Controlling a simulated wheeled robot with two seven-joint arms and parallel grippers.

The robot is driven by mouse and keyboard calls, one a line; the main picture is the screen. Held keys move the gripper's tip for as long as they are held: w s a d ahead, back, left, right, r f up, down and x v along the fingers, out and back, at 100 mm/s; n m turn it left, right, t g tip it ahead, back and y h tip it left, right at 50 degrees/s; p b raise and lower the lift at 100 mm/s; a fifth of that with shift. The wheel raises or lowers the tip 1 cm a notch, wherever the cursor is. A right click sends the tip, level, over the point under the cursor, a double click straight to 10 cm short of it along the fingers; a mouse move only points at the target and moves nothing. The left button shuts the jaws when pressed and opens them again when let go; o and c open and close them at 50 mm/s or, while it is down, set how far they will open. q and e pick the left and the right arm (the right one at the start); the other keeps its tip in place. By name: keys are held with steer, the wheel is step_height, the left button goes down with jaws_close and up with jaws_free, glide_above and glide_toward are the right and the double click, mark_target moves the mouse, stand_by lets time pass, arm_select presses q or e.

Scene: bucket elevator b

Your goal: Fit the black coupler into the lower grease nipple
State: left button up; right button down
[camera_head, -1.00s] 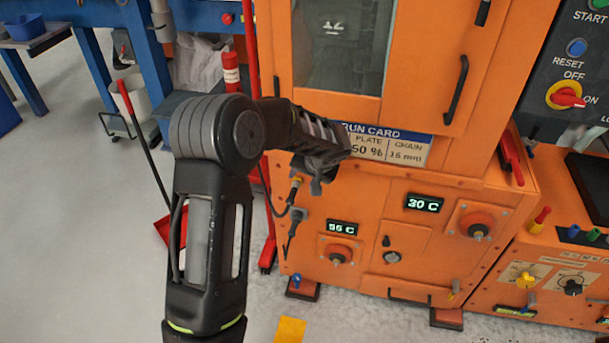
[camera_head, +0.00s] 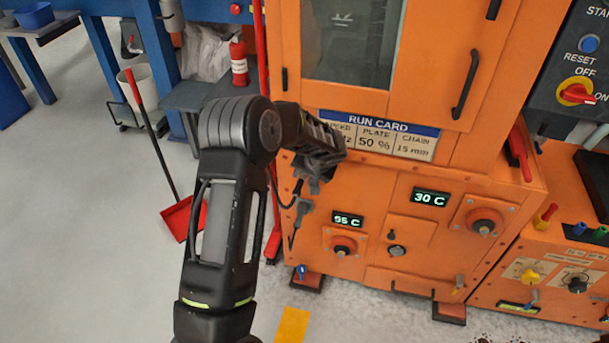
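My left gripper (camera_head: 315,182) is in front of the orange machine's left edge, just under the run card, with its fingers pointing down. Its fingers are dark and small, so I cannot tell whether they are open or shut. A dark grey fitting with a black hose, perhaps the black coupler (camera_head: 303,207), hangs at the machine's left edge just below the gripper. I cannot tell whether they touch. The lower red round housing (camera_head: 343,246) sits under the 95 C display; a small fitting at its centre may be the lower grease nipple. My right gripper is not in view.
A higher red housing (camera_head: 484,221) sits right of the 30 C display (camera_head: 430,198). A small round lock (camera_head: 397,251) lies between the housings. A red pole (camera_head: 274,235) stands at the machine's left side. A red dustpan (camera_head: 184,217) lies on the open floor at left.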

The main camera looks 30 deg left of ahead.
mark_target(298, 189)
arm_select(q)
jaws_close()
stand_by(0.3)
steer(key=shift+s+d+b, duration=0.25)
steer(key=shift+s+b, duration=0.35)
steer(key=shift+b, duration=0.2)
stand_by(0.8)
steer(key=shift+s, duration=0.25)
steer(key=shift+s+d+b, duration=0.3)
steer(key=shift+s+b, duration=0.5)
steer(key=shift+s+d+b, duration=0.3)
steer(key=shift+s+b, duration=0.45)
steer(key=shift+s, duration=0.05)
